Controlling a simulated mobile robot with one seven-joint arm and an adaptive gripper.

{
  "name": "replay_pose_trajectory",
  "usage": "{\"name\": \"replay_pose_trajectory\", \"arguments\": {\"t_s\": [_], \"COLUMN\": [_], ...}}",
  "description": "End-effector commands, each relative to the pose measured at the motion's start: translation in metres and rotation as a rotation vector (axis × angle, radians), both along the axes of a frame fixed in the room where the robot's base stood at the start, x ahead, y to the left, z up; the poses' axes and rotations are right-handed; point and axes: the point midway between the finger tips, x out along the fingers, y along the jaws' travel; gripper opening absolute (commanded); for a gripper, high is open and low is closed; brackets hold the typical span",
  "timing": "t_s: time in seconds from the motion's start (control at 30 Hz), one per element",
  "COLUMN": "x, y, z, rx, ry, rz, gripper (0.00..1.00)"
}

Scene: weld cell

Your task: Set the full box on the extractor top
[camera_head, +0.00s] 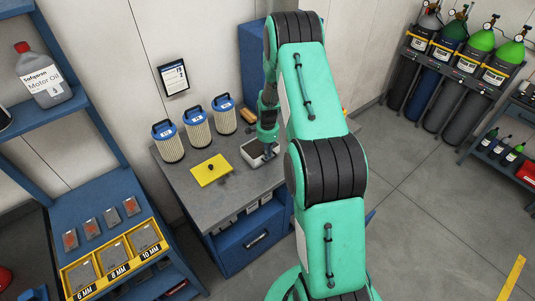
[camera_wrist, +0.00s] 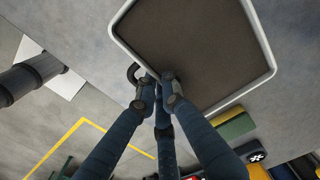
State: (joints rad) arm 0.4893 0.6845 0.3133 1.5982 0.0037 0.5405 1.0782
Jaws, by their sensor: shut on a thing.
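The full box (camera_head: 251,160) is a small white-rimmed tray filled with dark material. In the head view it is over the right part of the grey bench top (camera_head: 195,190); I cannot tell whether it touches it. My gripper (camera_head: 267,135) is at the box's far side, partly hidden by my arm. In the wrist view the box's dark fill (camera_wrist: 205,45) and pale rim are large, and my gripper (camera_wrist: 155,85) is shut on its near edge, by a dark loop. A tall blue unit (camera_head: 250,60) stands behind my arm, mostly hidden; I cannot tell if it is the extractor.
Several filter cartridges (camera_head: 168,145) stand along the bench's back edge. A yellow plate (camera_head: 210,170) with a dark knob lies left of the box. A blue shelf (camera_head: 95,225) with sorted plates is at left. Gas cylinders (camera_head: 455,75) stand at right. The floor between is clear.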

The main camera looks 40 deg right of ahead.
Motion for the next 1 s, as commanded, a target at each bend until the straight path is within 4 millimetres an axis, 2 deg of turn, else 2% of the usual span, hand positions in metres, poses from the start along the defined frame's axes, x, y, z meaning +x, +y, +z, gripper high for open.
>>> {"name": "replay_pose_trajectory", "arguments": {"t_s": [0.5, 0.53, 0.6, 1.0], "x": [0.0004, 0.0002, 0.0002, 0.0002], "y": [-0.0002, -0.0001, -0.0001, -0.0001], "z": [-0.0076, -0.0075, -0.0069, -0.0054], "rx": [-0.001, 0.000, 0.000, 0.000], "ry": [-0.001, -0.001, -0.001, -0.001], "rz": [0.000, 0.000, 0.000, 0.000], "gripper": [0.00, 0.11, 0.25, 0.26]}}
